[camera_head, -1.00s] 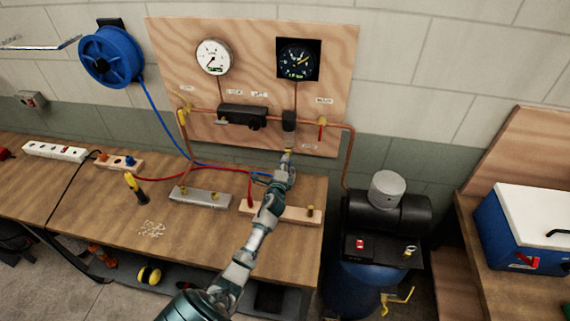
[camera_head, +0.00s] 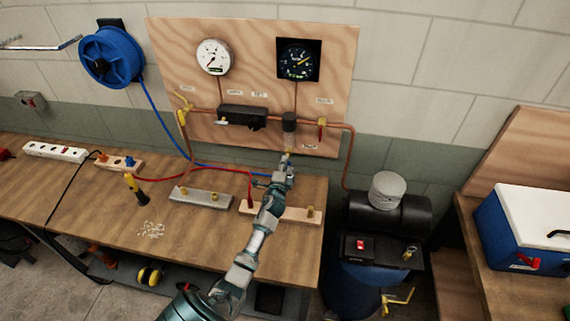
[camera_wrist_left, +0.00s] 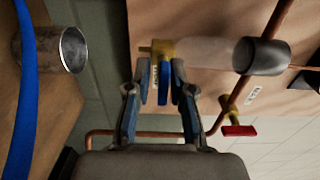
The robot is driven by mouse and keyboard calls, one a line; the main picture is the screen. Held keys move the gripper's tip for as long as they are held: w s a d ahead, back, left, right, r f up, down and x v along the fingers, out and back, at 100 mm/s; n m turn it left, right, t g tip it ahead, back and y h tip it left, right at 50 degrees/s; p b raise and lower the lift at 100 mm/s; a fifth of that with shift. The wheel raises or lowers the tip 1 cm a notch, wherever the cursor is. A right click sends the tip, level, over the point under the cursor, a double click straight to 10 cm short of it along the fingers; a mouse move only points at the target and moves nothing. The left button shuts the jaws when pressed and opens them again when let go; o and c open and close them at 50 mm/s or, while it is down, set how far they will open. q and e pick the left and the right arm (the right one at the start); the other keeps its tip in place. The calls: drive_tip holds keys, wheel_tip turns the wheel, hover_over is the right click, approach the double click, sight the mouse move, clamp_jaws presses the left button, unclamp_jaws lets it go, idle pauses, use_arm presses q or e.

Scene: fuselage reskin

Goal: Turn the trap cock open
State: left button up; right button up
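The trap cock (camera_wrist_left: 163,50) is a small brass fitting with a blue lever (camera_wrist_left: 163,84), at the end of a cloudy clear bowl (camera_wrist_left: 208,52) in the left wrist view. My left gripper (camera_wrist_left: 165,88) reaches up to it, with one blue-padded finger on each side of the lever. The fingers stand apart; a gap shows on the left side, and contact on the right is unclear. In the head view my left gripper (camera_head: 286,160) is just below the dark trap body (camera_head: 289,121) on the wooden board, and the cock is small there. My right gripper is not in view.
Copper pipe (camera_head: 348,160) runs along the board (camera_head: 345,65), with a red-handled valve (camera_head: 322,128) to the right of the trap. Two gauges are above. A wooden strip (camera_head: 300,214) and a grey metal block (camera_head: 200,197) lie on the bench below. A compressor (camera_head: 385,210) stands right.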

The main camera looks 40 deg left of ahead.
use_arm(q)
drive_tip(key=shift+o, duration=0.6)
drive_tip(key=shift+s+a+f, duration=0.1)
drive_tip(key=v, duration=1.2)
drive_tip(key=shift+f, duration=0.1)
